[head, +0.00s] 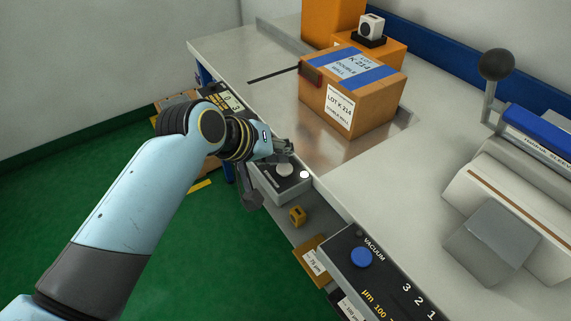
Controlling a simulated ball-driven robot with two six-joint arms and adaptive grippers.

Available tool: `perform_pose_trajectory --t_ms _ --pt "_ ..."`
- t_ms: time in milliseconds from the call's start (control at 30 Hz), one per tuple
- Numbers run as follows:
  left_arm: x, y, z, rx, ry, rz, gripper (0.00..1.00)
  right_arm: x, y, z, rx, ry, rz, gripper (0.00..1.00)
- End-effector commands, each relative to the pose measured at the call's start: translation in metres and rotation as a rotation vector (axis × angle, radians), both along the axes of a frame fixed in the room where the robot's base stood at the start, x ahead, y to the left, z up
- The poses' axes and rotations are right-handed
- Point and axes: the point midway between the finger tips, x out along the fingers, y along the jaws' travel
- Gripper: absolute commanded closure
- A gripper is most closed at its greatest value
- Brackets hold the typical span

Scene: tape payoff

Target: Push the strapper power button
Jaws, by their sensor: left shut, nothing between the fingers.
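The strapper's control box (283,188) is a small grey box on the front edge of the metal table. On its top is a round pale button (285,170), with a small bright white lamp (304,174) to its right. My left gripper (286,153) is shut and empty, with its fingertips at the far side of the pale button. I cannot tell whether they touch it. My left wrist hides part of the box's left side. My right gripper is not in view.
A carton (345,99) with blue tape stands on the metal table (240,52) behind the gripper. A panel with a blue vacuum button (361,257) lies nearer the front. A sealer with a black ball handle (496,65) stands at right. A small yellow block (297,215) sits below the table edge.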

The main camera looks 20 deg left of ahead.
Motion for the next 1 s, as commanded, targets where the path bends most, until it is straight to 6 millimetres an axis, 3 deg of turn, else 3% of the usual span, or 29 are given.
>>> perform_pose_trajectory --t_ms 1000 --pt "0.0 0.0 -0.013 0.0 0.0 0.0 1.0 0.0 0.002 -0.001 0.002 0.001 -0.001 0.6"
